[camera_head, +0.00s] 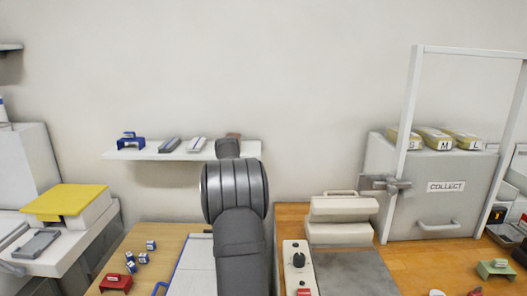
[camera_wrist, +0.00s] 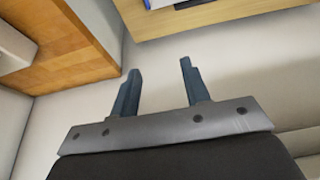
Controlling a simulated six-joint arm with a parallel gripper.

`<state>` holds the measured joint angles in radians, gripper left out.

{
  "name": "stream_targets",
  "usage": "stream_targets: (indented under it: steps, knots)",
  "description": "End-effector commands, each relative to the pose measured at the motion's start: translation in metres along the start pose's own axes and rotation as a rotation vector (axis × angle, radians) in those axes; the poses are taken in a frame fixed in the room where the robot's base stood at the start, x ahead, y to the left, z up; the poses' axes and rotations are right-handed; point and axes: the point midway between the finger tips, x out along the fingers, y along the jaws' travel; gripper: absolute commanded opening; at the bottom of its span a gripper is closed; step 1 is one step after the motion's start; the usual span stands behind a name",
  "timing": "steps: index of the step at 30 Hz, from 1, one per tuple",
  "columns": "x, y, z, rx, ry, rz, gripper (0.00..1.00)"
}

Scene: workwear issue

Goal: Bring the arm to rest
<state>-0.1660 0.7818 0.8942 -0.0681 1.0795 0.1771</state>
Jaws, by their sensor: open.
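My gripper (camera_wrist: 158,66) shows in the wrist view with its two blue-grey fingers apart and nothing between them. Behind the fingers is a pale, plain surface; the fingers touch nothing that I can see. In the head view my dark grey arm (camera_head: 240,250) rises from the bottom middle, in front of the wall shelf (camera_head: 165,154). The fingers cannot be made out in the head view.
A light wood table (camera_head: 130,245) is left of the arm, with small blue-and-white blocks (camera_head: 143,258). Right are a control box (camera_head: 298,260), a beige press (camera_head: 341,220) and a grey COLLECT cabinet (camera_head: 440,205) behind a white frame. A yellow-topped unit (camera_head: 68,200) stands far left.

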Motion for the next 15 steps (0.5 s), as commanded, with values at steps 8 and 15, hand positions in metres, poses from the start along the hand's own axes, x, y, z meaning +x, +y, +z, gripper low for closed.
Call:
stream_targets:
  steps: [8, 15]
  knots:
    - [-0.022, 0.053, -0.006, 0.128, 0.002, 0.053, 0.43]
    - [-0.042, 0.097, -0.007, 0.237, 0.003, 0.098, 0.43]
